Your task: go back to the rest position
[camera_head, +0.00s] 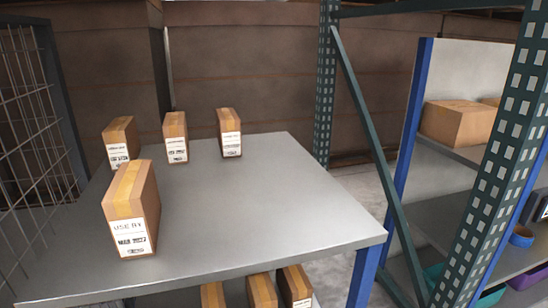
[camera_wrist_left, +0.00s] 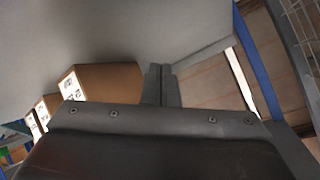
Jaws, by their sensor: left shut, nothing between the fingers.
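My left gripper (camera_wrist_left: 160,72) shows only in the left wrist view. Its two fingers are together, with nothing between them. A brown carton with a white label (camera_wrist_left: 108,82) is just to the left of the fingers in that view, apart from them as far as I can tell. Neither gripper shows in the head view, and my right gripper is in neither view.
A grey metal table (camera_head: 300,200) holds several labelled cartons, the nearest one (camera_head: 132,210) at the left. More cartons (camera_head: 262,290) stand on a level below. A green rack post (camera_head: 326,85) and shelves stand right; wire mesh (camera_head: 30,120) is left.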

